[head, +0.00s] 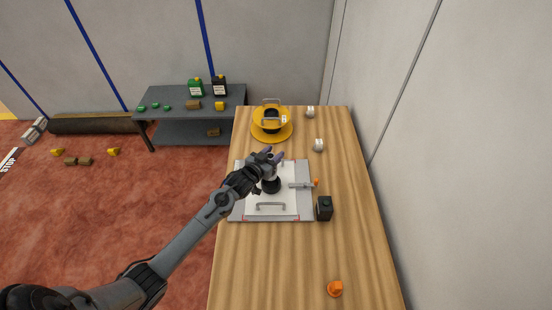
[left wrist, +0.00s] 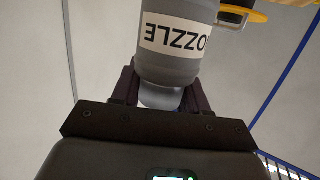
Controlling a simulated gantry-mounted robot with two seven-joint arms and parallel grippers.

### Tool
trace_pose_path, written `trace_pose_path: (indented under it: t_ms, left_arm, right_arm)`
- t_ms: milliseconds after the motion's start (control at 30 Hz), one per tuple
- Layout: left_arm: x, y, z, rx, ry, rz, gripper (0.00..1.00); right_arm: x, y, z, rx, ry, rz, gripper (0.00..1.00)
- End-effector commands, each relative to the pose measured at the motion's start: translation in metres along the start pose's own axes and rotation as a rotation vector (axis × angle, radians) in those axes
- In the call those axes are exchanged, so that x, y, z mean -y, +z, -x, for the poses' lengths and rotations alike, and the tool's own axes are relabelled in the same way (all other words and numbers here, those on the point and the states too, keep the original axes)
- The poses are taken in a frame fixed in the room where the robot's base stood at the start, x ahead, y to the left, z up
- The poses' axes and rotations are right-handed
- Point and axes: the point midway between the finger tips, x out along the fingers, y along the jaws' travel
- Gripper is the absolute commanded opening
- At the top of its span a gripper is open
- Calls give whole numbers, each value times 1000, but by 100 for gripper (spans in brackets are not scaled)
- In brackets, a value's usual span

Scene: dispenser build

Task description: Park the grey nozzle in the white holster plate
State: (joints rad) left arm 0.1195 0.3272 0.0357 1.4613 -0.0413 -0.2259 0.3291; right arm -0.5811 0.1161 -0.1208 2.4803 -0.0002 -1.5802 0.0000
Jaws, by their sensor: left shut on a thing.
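The grey nozzle (left wrist: 170,66) has a white label reading "NOZZLE", upside down in the left wrist view. My left gripper (left wrist: 160,95) is shut on its narrow end. In the head view my left gripper (head: 272,157) is over the back part of the white holster plate (head: 285,208), and the gripper and arm mostly hide the nozzle there. The plate lies on the wooden table, with a grey border, a metal handle at its front and a black round piece (head: 271,186) near its middle. I cannot tell whether the nozzle touches the plate. My right gripper is not in view.
A yellow round holder (head: 271,122) and two small white pieces are behind. An orange cone (head: 335,288) stands in front. The front table is mostly clear.

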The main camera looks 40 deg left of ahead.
Motion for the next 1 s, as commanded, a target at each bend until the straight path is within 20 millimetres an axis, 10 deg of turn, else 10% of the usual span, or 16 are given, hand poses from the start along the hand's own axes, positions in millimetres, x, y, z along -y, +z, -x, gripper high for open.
trace_pose_path:
  t_ms: [1000]
  left_arm:
    - [0, 49, -11, -7, 0, -1, 0]
  right_arm:
    - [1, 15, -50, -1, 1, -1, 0]
